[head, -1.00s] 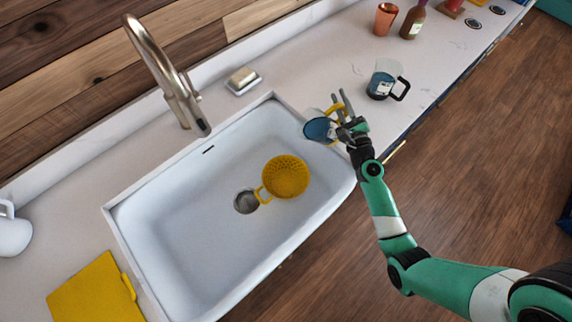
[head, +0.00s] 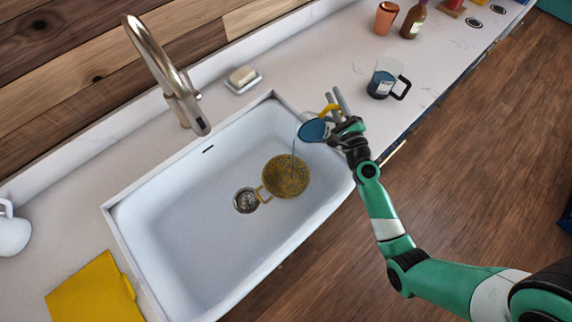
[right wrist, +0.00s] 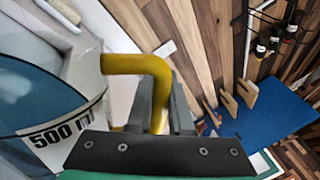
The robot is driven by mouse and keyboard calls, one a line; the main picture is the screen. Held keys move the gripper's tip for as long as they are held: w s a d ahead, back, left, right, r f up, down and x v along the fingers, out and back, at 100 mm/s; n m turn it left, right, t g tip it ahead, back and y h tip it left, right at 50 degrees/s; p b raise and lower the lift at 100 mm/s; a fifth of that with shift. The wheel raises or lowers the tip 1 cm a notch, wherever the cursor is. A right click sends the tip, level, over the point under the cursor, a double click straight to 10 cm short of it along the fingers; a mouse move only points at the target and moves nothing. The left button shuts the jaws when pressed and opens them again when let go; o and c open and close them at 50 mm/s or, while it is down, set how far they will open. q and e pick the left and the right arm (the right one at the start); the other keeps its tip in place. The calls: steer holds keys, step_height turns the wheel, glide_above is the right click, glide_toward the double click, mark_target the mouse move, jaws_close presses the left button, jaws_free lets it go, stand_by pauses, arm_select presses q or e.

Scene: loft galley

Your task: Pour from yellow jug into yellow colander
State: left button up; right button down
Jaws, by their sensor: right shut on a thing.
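The yellow colander (head: 286,177) sits in the white sink beside the drain, its handle toward the drain. The jug (head: 314,130) with the yellow handle is tilted over the sink's right side. A thin blue stream (head: 293,155) falls from it into the colander, whose inside looks darker and speckled. My right gripper (head: 337,112) is shut on the jug's yellow handle. In the right wrist view the yellow handle (right wrist: 150,68) shows at the fingers, with blue liquid and a "500 ml" mark on the jug (right wrist: 62,128). My left gripper is not in view.
The drain (head: 246,200) shows dark specks. The steel faucet (head: 172,78) arches over the back edge. A jug with a black handle (head: 384,80) stands on the counter right of the sink. A soap dish (head: 244,82) sits behind it; a yellow board (head: 95,293) lies at left.

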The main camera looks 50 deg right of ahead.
mark_target(310, 127)
steer(key=shift+w+a+r+n+t, duration=0.2)
steer(key=shift+a+n, duration=0.2)
steer(key=shift+n, duration=0.2)
steer(key=shift+w+a+r+n+t, duration=0.15)
steer(key=shift+a+n, duration=0.25)
steer(key=shift+n, duration=0.2)
stand_by(0.6)
steer(key=shift+w+a+n+y+b, duration=0.2)
steer(key=shift+a+n, duration=0.25)
steer(key=shift+n, duration=0.1)
steer(key=shift+w+a+n+y+b, duration=0.2)
steer(key=shift+a+n, duration=0.2)
steer(key=shift+n, duration=0.15)
stand_by(0.5)
